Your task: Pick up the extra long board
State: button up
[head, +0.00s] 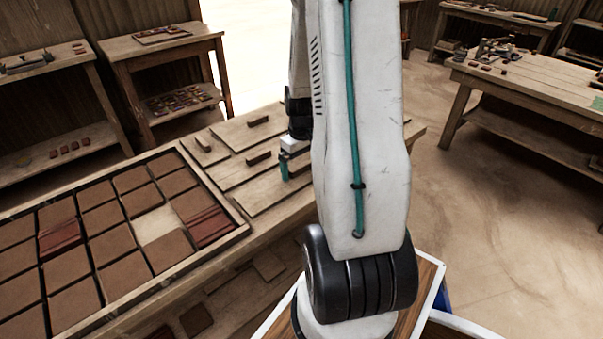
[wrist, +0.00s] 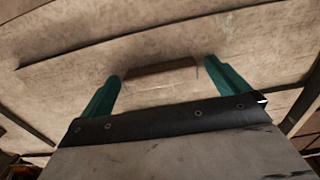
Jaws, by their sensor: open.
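Several flat wooden boards with raised grip blocks lie on the bench beside the tile tray. A long board (head: 262,190) lies nearest the bench's front edge, below my gripper (head: 290,166); which board is the extra long one I cannot tell for sure. In the wrist view, my gripper (wrist: 161,82) is open, its two teal fingers apart. A dark brown grip block (wrist: 160,68) on a pale board (wrist: 70,80) shows between and just beyond the fingertips. Nothing is seen held. My arm hides the right part of the boards in the head view.
A wooden tray (head: 240,232) of brown tiles, with one bare spot, fills the bench's left. Another board (head: 230,133) with a block lies at the back. Side tables (head: 165,50) stand behind, and a workbench (head: 530,85) stands right. Open floor (head: 480,200) lies right.

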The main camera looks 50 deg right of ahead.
jog(key=shift+c, duration=0.3)
jog(key=c, duration=1.3)
jog(key=shift+r, duration=0.1)
